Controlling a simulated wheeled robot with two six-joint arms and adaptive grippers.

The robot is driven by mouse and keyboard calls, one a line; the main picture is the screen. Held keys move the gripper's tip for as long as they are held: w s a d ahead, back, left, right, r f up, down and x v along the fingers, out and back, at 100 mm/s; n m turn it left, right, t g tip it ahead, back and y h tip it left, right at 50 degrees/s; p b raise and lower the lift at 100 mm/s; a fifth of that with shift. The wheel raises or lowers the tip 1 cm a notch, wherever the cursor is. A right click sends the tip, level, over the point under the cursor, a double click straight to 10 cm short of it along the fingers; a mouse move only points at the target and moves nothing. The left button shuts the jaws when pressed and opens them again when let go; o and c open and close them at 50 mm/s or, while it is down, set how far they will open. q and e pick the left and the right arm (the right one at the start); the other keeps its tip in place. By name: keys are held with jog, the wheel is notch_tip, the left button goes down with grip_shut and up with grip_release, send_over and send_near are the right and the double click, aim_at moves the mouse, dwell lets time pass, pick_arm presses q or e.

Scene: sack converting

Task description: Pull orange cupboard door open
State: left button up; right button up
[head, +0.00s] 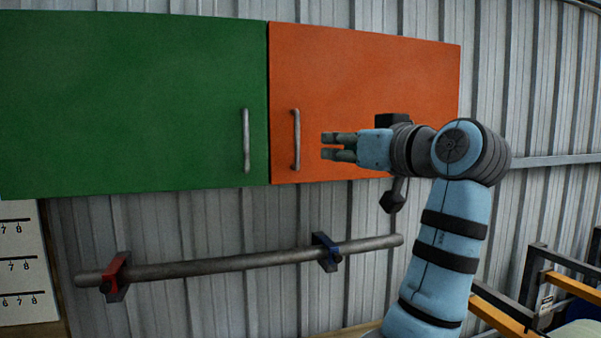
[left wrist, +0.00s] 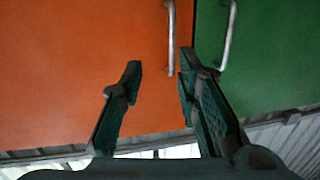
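The orange cupboard door (head: 365,85) is shut, flush beside the green one. Its upright metal bar handle (head: 296,139) is near its left edge. My left gripper (head: 327,146) is just right of this handle in the head view, with its fingers pointing left, and it is empty. In the left wrist view the two fingers of my left gripper (left wrist: 160,66) stand apart. The orange door (left wrist: 75,70) is on the left there, and its handle (left wrist: 171,35) lies ahead, closer to the right finger. I see no clear contact. My right gripper is not in view.
A green cupboard door (head: 130,105) with its own handle (head: 246,140) adjoins on the left. Below runs a wall rail (head: 220,263) with a red clamp (head: 116,275) and a blue clamp (head: 326,252). A dark frame with yellow bars (head: 500,312) stands at lower right.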

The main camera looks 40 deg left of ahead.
aim_at(299, 130)
pick_arm(q)
jog(key=shift+n+y, duration=0.3)
jog(key=p+x, duration=0.1)
jog(key=x, duration=0.3)
jog(key=s+r+p+x, duration=0.1)
jog(key=x, duration=0.3)
jog(key=r+p+x, duration=0.1)
jog(key=p+x, duration=0.1)
jog(key=x, duration=0.3)
jog(key=shift+s+a+r, duration=0.2)
jog(key=shift+a+r, duration=0.05)
jog(key=shift+a, duration=0.55)
jog(key=shift+d, duration=0.1)
jog(key=shift+w+f, duration=0.1)
grip_shut()
